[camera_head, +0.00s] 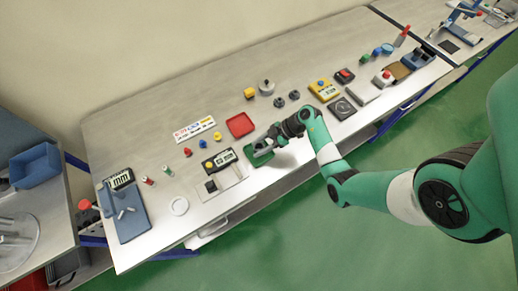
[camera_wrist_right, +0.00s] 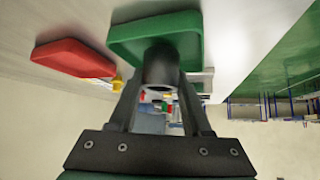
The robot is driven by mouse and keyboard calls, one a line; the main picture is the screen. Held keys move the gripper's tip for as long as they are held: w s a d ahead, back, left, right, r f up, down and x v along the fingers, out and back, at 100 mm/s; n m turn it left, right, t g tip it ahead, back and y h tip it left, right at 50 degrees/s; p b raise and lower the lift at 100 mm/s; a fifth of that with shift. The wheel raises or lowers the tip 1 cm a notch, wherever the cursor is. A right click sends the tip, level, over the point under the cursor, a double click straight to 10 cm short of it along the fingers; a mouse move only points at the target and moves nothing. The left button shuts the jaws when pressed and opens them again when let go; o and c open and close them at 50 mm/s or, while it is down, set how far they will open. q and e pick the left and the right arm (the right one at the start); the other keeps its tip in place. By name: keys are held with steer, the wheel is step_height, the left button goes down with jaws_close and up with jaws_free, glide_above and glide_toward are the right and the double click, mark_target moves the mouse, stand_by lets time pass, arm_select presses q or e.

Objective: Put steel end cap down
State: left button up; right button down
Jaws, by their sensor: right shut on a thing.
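My right gripper (camera_head: 268,146) is low over the green tray (camera_head: 252,160) near the table's front edge. In the right wrist view its two fingers (camera_wrist_right: 160,92) are closed on a grey hollow cylinder, the steel end cap (camera_wrist_right: 160,66). The green tray (camera_wrist_right: 120,36) shows just beyond the cap there. I cannot tell whether the cap touches the tray. In the head view the gripper largely hides the cap. My left gripper is not in view.
A red tray (camera_head: 240,124) lies behind and left of the green one. A device with a black display (camera_head: 220,159) stands left of it. Dark round parts (camera_head: 279,102) and a yellow device (camera_head: 323,90) lie to the right. Free table lies at the back left.

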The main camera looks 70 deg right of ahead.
steer(key=shift+f, duration=0.35)
steer(key=c, duration=0.6)
jaws_free()
steer(key=p+v, duration=0.4)
steer(key=v, duration=0.8)
steer(key=shift+r, duration=0.1)
